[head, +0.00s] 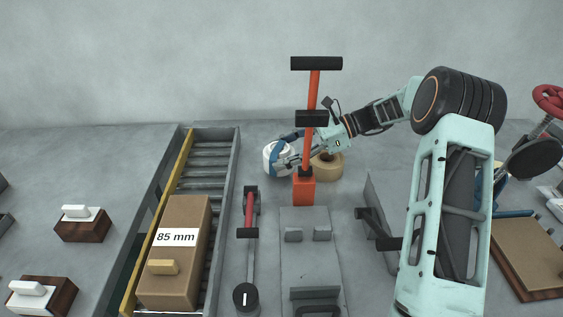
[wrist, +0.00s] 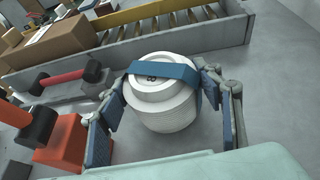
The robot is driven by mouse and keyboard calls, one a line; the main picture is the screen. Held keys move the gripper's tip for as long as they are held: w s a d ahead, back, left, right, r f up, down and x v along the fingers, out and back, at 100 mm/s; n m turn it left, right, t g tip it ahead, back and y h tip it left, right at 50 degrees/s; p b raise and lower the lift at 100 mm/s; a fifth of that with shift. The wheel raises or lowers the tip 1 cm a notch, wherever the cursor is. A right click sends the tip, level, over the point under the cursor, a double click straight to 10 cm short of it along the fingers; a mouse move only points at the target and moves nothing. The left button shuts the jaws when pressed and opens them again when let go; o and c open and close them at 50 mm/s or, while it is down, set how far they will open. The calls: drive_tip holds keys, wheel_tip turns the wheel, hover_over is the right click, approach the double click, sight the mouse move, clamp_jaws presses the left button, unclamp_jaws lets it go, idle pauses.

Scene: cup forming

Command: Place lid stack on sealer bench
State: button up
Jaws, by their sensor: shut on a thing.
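The lid stack (head: 275,160) is a white round stack with a blue band across its top. In the wrist view the lid stack (wrist: 162,104) sits between both fingers of my gripper (wrist: 165,110), which is shut on it. In the head view my gripper (head: 287,157) reaches in from the right behind the red post. The stack is beyond the red post and right of the roller conveyor. I cannot tell whether its underside touches the grey surface (head: 262,135). No part is labelled as the sealer bench.
An upright red post (head: 304,190) with black crossbars stands close to my gripper. A tan tape roll (head: 326,167) lies beside it. A roller conveyor (head: 232,165) carries a cardboard box (head: 180,215) marked 85 mm. A red-handled lever (head: 250,215) lies between. The back-left surface is clear.

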drive_tip(key=shift+f, duration=1.2)
drive_tip(key=shift+f, duration=0.15)
drive_tip(key=o, duration=1.1)
drive_tip(key=shift+d+r, duration=0.1)
drive_tip(key=shift+r, duration=0.15)
drive_tip(key=p+v, duration=0.1)
drive_tip(key=v, duration=1)
drive_tip(key=shift+d, duration=0.4)
